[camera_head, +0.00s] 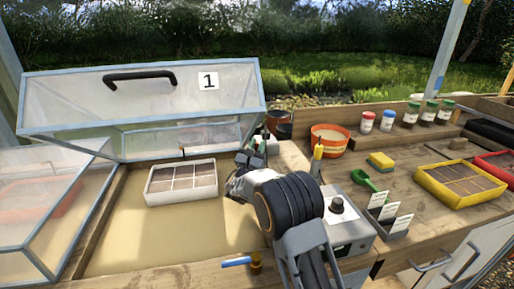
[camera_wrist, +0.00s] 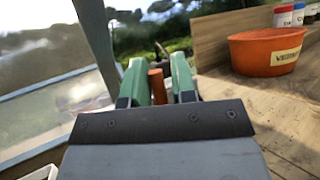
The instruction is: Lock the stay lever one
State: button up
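A clear framed lid (camera_head: 140,100) with a black handle and a label "1" stands raised at the back of the sand-coloured bed. My gripper (camera_head: 257,143) is at the lid's lower right corner, beside its frame. In the wrist view my gripper (camera_wrist: 160,78) has its two green fingers apart. An upright orange-brown post (camera_wrist: 157,86), possibly the stay lever's handle, shows between them, close to the left finger with a narrow gap at the right. I cannot tell whether the fingers touch it. The rest of the stay is hidden behind my gripper in the head view.
A white sectioned tray (camera_head: 181,182) sits on the bed. A second clear lid (camera_head: 45,215) is at left. An orange bowl (camera_head: 330,139) stands right of my gripper, and a grey box with a knob (camera_head: 345,222) is by my arm. A blue-handled valve (camera_head: 237,262) is at front.

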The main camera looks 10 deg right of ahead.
jog(key=shift+s+a+f, duration=0.25)
jog(key=shift+s, duration=0.1)
jog(key=s+a, duration=0.8)
jog(key=s, duration=0.3)
jog(key=shift+s+f, duration=0.15)
jog(key=shift+f, duration=0.3)
